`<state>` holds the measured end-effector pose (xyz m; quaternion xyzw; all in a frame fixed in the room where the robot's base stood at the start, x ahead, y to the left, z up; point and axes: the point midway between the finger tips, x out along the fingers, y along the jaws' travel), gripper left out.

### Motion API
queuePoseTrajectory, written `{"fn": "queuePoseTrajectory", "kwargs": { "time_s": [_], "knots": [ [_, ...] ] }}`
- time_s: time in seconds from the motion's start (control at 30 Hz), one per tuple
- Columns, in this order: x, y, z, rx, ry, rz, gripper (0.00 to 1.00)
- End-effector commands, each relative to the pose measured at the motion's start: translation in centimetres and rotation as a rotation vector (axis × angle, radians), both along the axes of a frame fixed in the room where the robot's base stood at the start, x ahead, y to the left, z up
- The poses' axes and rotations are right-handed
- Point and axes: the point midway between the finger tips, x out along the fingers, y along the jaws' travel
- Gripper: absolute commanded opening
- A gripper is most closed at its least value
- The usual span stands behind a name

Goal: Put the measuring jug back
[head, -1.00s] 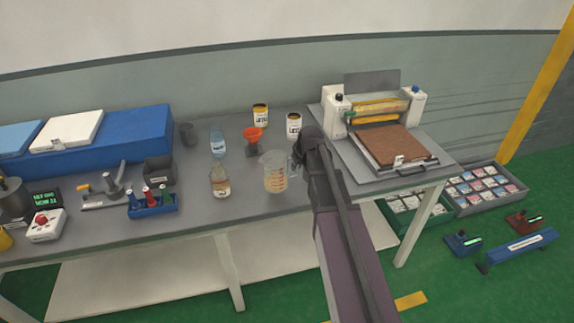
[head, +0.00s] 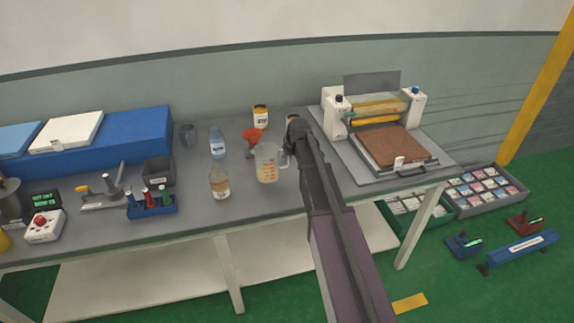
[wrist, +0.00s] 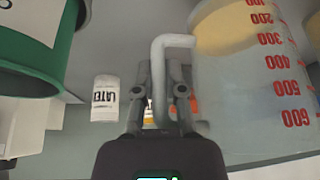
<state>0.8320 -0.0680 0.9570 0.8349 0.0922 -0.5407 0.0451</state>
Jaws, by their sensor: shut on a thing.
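The measuring jug (head: 267,163) is clear with red graduations and some pale yellow liquid. In the head view it is near the middle of the grey bench, its handle towards my gripper (head: 292,148). Whether its base touches the bench is hard to tell. In the wrist view, my gripper (wrist: 164,92) is shut on the jug's pale handle (wrist: 158,60). The jug body (wrist: 250,75) fills the right side there, upside down in the picture. My arm hides part of the bench behind it.
An orange funnel (head: 252,136) stands close behind the jug, and a brown-labelled bottle (head: 219,184) to its left. A blue-labelled bottle (head: 217,143) and a yellow-labelled can (head: 260,117) stand farther back. A white can (wrist: 105,98) shows in the wrist view. A roller machine (head: 375,120) stands right.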

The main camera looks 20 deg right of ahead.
Motion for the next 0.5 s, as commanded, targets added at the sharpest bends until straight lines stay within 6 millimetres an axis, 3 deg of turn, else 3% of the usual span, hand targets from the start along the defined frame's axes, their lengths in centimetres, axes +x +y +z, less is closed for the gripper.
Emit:
{"fn": "queuePoseTrajectory", "kwargs": {
  "time_s": [0.07,0.5],
  "knots": [
    [0.9,0.2,-0.3,0.000,0.000,0.000,0.00],
    [0.6,0.1,-3.5,0.000,0.000,-0.001,0.00]
  ]
}}
